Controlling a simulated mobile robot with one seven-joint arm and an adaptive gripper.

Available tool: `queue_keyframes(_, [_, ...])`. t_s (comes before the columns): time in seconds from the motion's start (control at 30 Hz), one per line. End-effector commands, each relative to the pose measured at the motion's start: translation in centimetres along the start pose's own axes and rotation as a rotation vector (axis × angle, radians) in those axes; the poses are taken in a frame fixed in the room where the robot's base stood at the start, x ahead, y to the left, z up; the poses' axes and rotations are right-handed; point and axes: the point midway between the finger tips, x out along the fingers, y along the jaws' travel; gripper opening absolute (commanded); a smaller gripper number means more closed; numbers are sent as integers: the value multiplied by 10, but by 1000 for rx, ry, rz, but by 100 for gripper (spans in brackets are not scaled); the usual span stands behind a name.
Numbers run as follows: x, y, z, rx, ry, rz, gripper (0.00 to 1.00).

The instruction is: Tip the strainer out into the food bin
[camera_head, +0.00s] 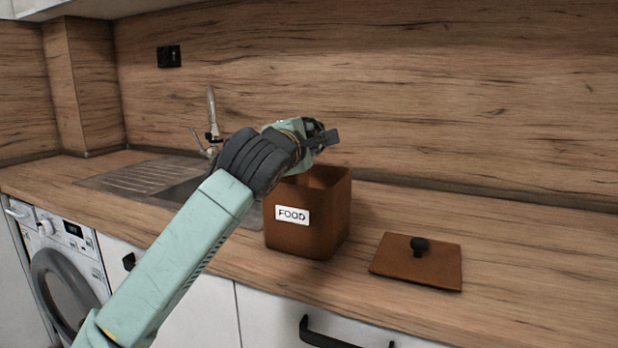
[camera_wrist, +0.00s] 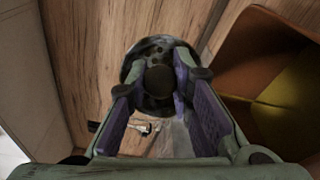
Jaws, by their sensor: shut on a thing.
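The sink strainer (camera_wrist: 150,50) shows in the wrist view as a dark round metal basket with holes and a knob in the middle. My gripper (camera_wrist: 159,82) is shut on that knob, one finger on each side. In the head view my gripper (camera_head: 324,140) is above the food bin, near its back rim; the strainer is hard to make out there. The food bin (camera_head: 325,228) is a brown square box with a FOOD label, upright and open. Its interior shows at the right of the wrist view (camera_wrist: 262,55). I cannot tell what the strainer holds.
The bin's lid (camera_head: 415,265) with a black knob lies on the counter to the right of the bin. The sink (camera_head: 184,190) and tap (camera_head: 212,125) are behind my arm at left. The counter right of the lid is clear. A wooden splashback (camera_head: 450,90) stands behind.

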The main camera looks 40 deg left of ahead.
Motion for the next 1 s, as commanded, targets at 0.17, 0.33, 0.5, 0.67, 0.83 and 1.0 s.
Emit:
queue_keyframes(0.17, [-4,-2,0,7,-4,19,0])
queue_keyframes(0.33, [-4,-2,0,14,-10,36,0])
queue_keyframes(0.5, [-5,-3,-1,22,-16,53,0])
queue_keyframes(0.67, [-6,-3,-1,29,-22,68,0])
queue_keyframes(0.83, [-7,-3,-1,35,-29,85,0])
queue_keyframes(1.0, [-8,-4,-2,42,-35,101,0])
